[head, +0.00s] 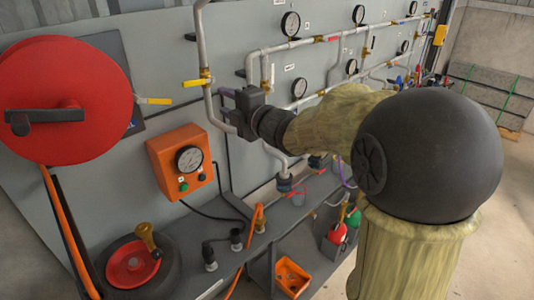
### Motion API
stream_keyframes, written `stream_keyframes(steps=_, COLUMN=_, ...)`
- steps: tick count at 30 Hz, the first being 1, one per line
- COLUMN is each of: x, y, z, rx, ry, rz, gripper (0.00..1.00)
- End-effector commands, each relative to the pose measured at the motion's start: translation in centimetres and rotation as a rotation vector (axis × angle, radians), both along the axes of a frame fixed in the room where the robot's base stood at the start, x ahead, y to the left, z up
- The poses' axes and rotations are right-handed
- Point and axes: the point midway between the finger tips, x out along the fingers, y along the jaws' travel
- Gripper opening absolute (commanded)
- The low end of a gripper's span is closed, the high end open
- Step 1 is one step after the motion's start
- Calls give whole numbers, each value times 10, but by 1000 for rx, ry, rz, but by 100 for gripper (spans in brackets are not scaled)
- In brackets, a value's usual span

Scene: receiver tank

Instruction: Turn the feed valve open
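Several lever valves sit on the grey pipes of the panel; I cannot read which is the feed valve. One valve with a yellow lever (196,82) is on the upright pipe at the left, its lever pointing left, roughly level. My gripper (236,107) is dark grey, in front of the pipes, right of and below the yellow lever. Its fingers point left and away from the camera, near the purple lever; I cannot tell whether they touch it or how far apart they are.
A red reel (65,100) stands at the left, with another yellow lever (154,100) beside it. An orange box (181,160) with a gauge hangs below. An orange bin (292,278) sits low. My arm hides the panel's middle. Bare floor shows at right.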

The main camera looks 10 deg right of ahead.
Motion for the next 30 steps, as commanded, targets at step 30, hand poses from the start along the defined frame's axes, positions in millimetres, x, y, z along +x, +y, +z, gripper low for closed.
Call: stream_keyframes(steps=30, x=-38, y=-83, z=-113, rx=400, ry=655, rz=-522, gripper=37)
